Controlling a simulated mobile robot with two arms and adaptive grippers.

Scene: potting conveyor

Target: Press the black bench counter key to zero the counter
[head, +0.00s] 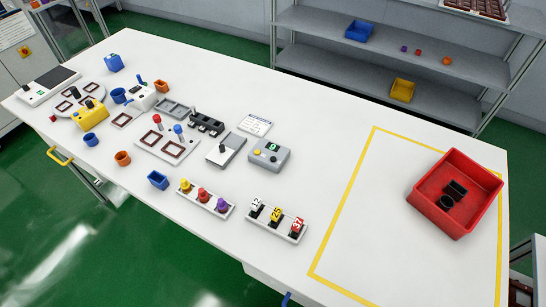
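The bench counter (280,166) is a small grey box near the middle of the white table in the head view. It has a small lit green display (272,147) on its top. A yellow round button (257,153) sits at its left side. A small black key (273,158) shows on the top below the display. The digits on the display are too small to read for certain. Nothing touches the counter. Neither of my grippers is in view.
A grey plate with a black knob (223,150) stands just left of the counter. Racks with coloured knobs (209,206) and number tags (281,229) stand in front. A red bin (465,225) with black parts is at right, within a yellow outline. Several fixtures crowd the left.

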